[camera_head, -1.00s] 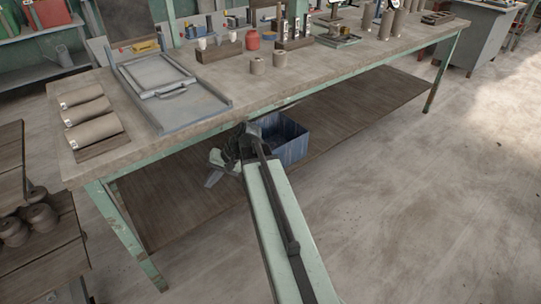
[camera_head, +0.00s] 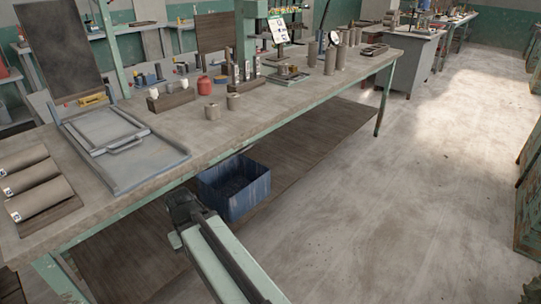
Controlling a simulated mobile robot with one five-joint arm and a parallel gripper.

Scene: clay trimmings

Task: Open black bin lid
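I cannot make out a black bin with a lid. A blue open-topped bin (camera_head: 249,198) with a dark interior stands under the workbench. A grey flat panel with a raised handle (camera_head: 122,147) lies on the bench's left part; I cannot tell what it covers. My arm reaches in from the bottom, and its dark end with my gripper (camera_head: 180,222) is low, just left of and in front of the blue bin. The fingers are mostly hidden by the arm, so their opening does not show.
The long workbench (camera_head: 300,98) holds clay rolls (camera_head: 38,188) at left, a red jar (camera_head: 205,86), small pots and tools. A wooden lower shelf (camera_head: 310,130) lies beneath it. Open concrete floor (camera_head: 400,215) spreads to the right, with a cabinet (camera_head: 531,185) at the edge.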

